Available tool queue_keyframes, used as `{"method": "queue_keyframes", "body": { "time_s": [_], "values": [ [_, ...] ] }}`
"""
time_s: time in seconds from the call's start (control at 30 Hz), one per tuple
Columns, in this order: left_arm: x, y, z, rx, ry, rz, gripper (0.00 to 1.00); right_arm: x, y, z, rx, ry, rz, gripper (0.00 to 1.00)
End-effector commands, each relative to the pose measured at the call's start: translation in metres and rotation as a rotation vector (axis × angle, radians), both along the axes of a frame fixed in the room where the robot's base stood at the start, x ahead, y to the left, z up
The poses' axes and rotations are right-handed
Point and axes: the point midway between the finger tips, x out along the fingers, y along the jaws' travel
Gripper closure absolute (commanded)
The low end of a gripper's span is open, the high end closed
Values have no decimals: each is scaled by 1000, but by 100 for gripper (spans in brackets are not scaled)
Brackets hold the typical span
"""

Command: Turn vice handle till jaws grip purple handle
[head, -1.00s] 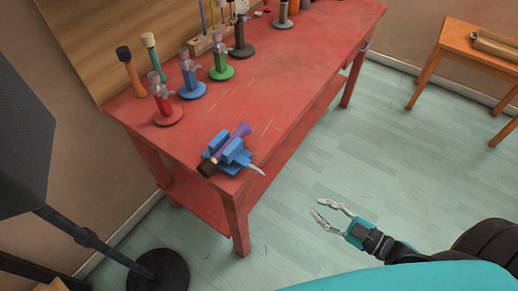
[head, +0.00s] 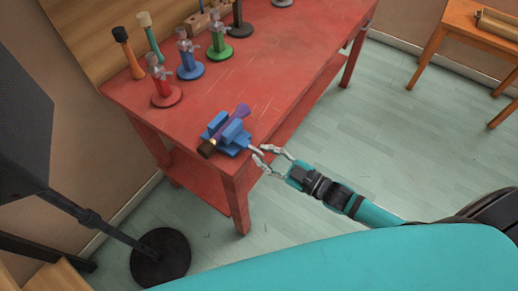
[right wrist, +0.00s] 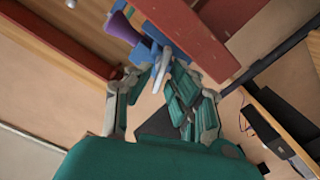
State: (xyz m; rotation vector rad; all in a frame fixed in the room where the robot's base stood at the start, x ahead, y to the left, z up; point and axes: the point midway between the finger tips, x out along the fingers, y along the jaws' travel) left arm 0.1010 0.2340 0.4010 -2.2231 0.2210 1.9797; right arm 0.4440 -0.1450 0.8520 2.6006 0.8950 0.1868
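The blue vice (head: 236,137) sits on the near corner of the red table; it also shows in the right wrist view (right wrist: 146,48). The purple handle (head: 242,111) lies between its jaws, its flared end pointing away and a dark brown end toward me. Whether the jaws touch it I cannot tell. The pale grey vice handle (head: 254,149) sticks out over the table edge. My right gripper (head: 260,154) is open at the vice handle, which shows between its fingers in the right wrist view (right wrist: 162,76). Contact is unclear. My left gripper is out of view.
The red table (head: 290,80) holds red (head: 166,96), blue (head: 190,67) and green (head: 219,50) stands, with orange and green upright sticks behind. A black speaker (head: 25,120) on a round-based stand is at the left.

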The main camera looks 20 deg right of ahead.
Motion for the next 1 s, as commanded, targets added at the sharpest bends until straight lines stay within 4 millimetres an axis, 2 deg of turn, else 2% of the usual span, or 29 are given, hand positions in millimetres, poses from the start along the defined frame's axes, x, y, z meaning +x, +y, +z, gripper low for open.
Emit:
{"method": "queue_keyframes", "body": {
  "time_s": [0.2, 0.5, 0.67, 0.87, 1.0],
  "values": [
    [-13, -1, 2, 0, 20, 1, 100, 16, 12, 0, -1, 0, 0, 80],
    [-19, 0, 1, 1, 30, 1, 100, 17, 13, -1, -1, 1, -1, 80],
    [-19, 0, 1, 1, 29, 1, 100, 17, 13, -1, -1, 1, -1, 100],
    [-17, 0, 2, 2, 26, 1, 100, 17, 13, 0, 4, 5, -1, 100],
    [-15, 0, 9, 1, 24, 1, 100, 17, 13, 1, 82, 68, 0, 100]
  ]
}}
